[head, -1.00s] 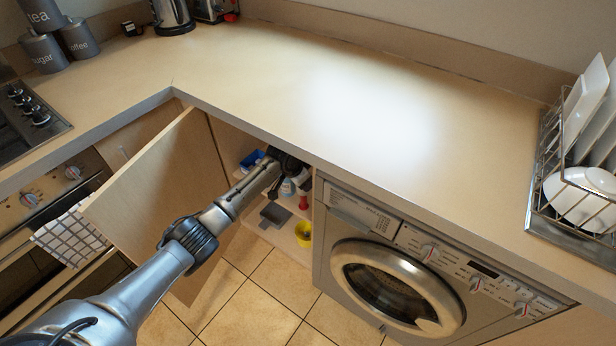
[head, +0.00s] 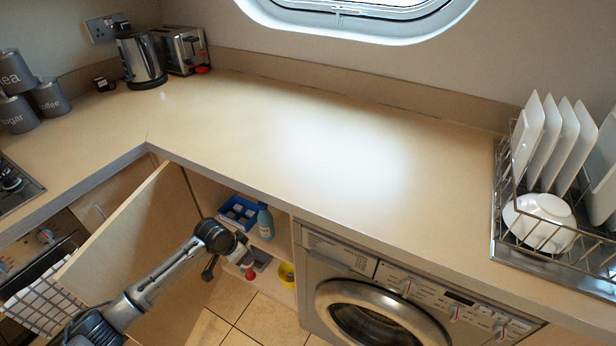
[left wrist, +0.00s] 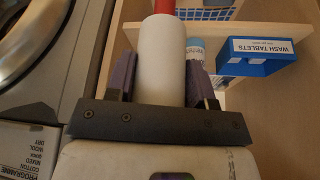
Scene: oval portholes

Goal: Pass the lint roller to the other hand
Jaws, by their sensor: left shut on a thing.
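The lint roller has a white roll (left wrist: 162,60) and a red handle (left wrist: 165,6), seen in the left wrist view. My left gripper (left wrist: 160,85) is shut on the white roll, with a dark finger on each side, and the handle points away from it. In the head view, my left gripper (head: 240,256) is at the open corner cupboard and partly hidden by my wrist. The red handle (head: 250,274) shows just below it. My right gripper is in neither current view.
The cupboard door (head: 135,235) stands open left of my arm; the washing machine (head: 375,300) is to the right. A blue tray (head: 238,212), blue bottle (head: 265,222) and yellow cup (head: 286,274) are in the cupboard. The worktop middle is clear; a dish rack (head: 550,235) stands right.

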